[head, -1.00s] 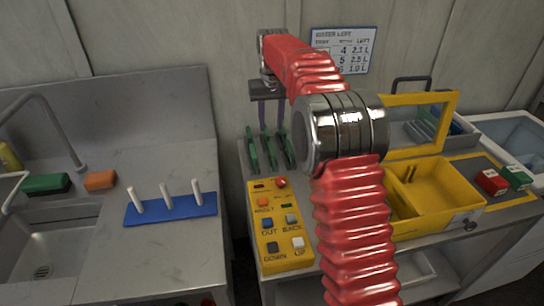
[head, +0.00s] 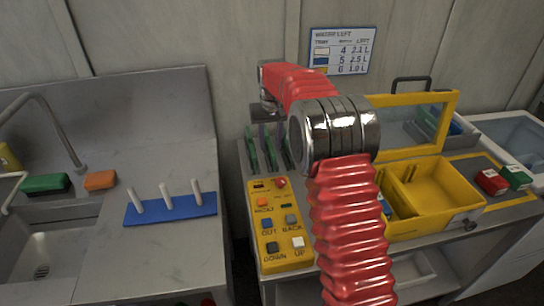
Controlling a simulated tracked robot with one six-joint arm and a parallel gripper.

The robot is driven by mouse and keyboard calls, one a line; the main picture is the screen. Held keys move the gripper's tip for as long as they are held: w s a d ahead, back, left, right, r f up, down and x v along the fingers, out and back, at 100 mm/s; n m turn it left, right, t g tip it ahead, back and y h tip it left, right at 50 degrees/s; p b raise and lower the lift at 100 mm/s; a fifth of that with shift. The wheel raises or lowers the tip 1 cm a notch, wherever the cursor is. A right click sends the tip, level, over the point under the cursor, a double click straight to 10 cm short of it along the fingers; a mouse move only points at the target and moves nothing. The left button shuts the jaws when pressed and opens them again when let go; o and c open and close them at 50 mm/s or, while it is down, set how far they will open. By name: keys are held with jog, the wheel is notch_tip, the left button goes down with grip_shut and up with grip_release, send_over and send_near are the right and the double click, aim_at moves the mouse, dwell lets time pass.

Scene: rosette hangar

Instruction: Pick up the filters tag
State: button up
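I cannot pick out a tag marked filters; no such lettering is readable. My gripper (head: 271,138) is at the far left end of my red arm, pointing down over the upright green pieces (head: 270,152) at the back left of the workbench. Its two fingers look apart, one on each side of the middle green piece. The fingertips are low among these pieces and partly hidden, and I cannot tell whether they touch.
A yellow button panel (head: 281,250) lies in front of the green pieces. A yellow open case (head: 440,190) stands right, partly behind my arm. A blue peg rack (head: 172,211) stands left, beside the sink.

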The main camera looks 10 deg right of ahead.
aim_at(271, 149)
jog(key=shift+w+d+f, duration=0.15)
jog(key=shift+w+f, duration=0.05)
jog(key=shift+f, duration=1.1)
jog(key=shift+w+d+f, duration=0.1)
jog(key=shift+w+f, duration=0.05)
jog(key=shift+f, duration=1.1)
jog(key=shift+c, duration=0.3)
grip_shut()
